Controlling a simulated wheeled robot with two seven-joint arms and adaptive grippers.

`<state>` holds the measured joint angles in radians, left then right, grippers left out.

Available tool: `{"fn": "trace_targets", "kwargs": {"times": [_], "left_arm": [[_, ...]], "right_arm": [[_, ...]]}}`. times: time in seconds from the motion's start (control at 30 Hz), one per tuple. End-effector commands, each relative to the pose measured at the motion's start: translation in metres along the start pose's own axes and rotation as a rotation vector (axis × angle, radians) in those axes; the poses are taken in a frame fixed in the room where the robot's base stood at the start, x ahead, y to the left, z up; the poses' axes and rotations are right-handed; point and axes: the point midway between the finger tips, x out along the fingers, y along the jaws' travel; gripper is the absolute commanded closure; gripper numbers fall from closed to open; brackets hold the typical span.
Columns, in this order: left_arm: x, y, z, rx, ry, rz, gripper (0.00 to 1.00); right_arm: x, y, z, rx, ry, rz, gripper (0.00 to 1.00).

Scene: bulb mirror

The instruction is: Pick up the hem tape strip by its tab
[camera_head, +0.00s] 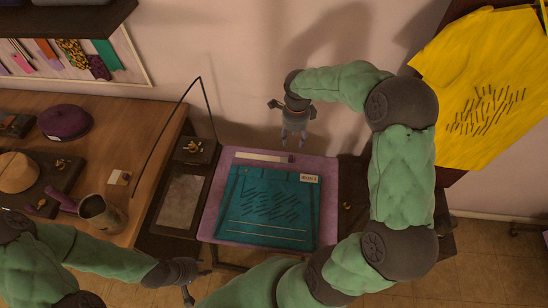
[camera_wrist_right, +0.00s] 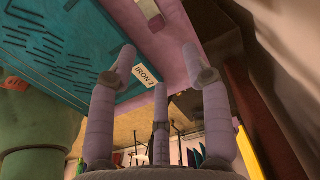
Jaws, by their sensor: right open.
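The hem tape strip (camera_head: 258,157) is a thin pale strip lying flat along the far edge of a purple board (camera_head: 330,180). Its small dark purple tab (camera_head: 291,158) is at the right end. My right gripper (camera_head: 293,142) is open and empty, fingers pointing down, just beyond the tab in the head view and apart from it. In the right wrist view my right gripper's spread fingers (camera_wrist_right: 160,75) have nothing between them, and the tab (camera_wrist_right: 157,24) appears near the top. My left gripper (camera_head: 198,285) is low in the head view, fingers apart, away from the strip.
A teal cloth (camera_head: 265,180) with dark dashes and a white label (camera_head: 309,178) covers most of the board. A dark tray (camera_head: 182,198) stands left of it. A wooden table (camera_head: 140,150) with a hat and mug is further left. A wall rises behind.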

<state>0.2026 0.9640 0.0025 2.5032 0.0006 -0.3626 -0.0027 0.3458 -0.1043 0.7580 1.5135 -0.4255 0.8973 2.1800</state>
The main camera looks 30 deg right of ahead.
Motion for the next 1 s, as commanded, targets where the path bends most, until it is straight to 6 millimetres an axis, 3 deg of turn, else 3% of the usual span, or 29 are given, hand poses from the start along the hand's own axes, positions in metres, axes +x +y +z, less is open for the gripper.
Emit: {"fn": "trace_targets", "kwargs": {"times": [0.33, 0.57, 0.83, 1.0], "left_arm": [[0.007, -0.003, 0.000, 0.000, 0.000, 0.000, 0.60], [0.009, -0.003, -0.001, 0.000, 0.000, 0.000, 0.60], [0.017, -0.006, -0.001, 0.000, 0.000, 0.000, 0.60], [0.018, -0.007, -0.001, 0.000, 0.000, 0.000, 0.60]], "right_arm": [[0.045, 0.001, 0.000, 0.000, 0.001, 0.003, 0.51], [0.060, 0.001, 0.000, 0.001, 0.001, 0.001, 0.51], [0.096, 0.002, 0.001, 0.000, 0.000, 0.002, 0.51], [0.105, 0.002, 0.001, 0.000, 0.000, -0.001, 0.51]]}}
